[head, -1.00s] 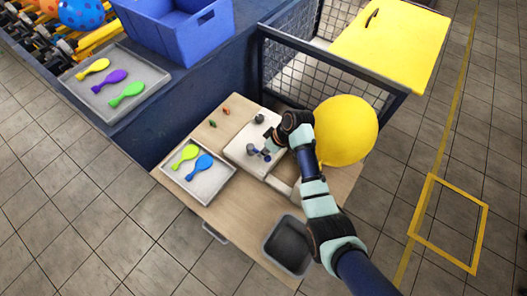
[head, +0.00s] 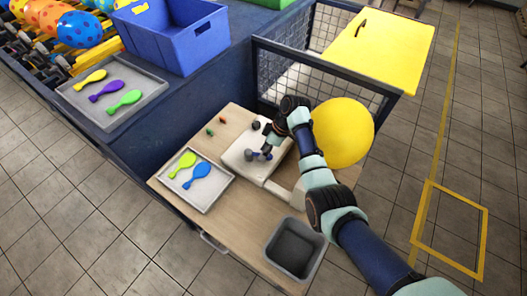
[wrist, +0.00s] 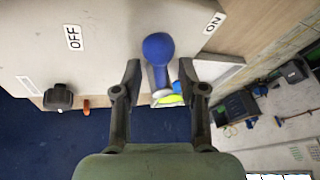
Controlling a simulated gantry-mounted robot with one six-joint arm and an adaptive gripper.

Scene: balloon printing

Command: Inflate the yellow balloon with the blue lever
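The yellow balloon (head: 345,132) is large and round, on the right side of the pump in the head view, partly behind my arm. The white pump body (head: 240,157) sits on the wooden table; it also fills the top of the wrist view (wrist: 115,40). The blue lever (wrist: 158,47) has a round knob and stands between the OFF label (wrist: 73,37) and the ON label (wrist: 214,23). My gripper (wrist: 160,64) is open, with one finger on each side of the lever; contact cannot be told. In the head view my gripper (head: 268,145) is small over the pump.
A grey tray (head: 205,203) with a lime and a blue balloon lies left of the pump. A dark grey bin (head: 295,250) stands at the table's front. A mesh fence (head: 320,85) borders the back. Another tray with several balloons and a blue crate (head: 180,40) are at upper left.

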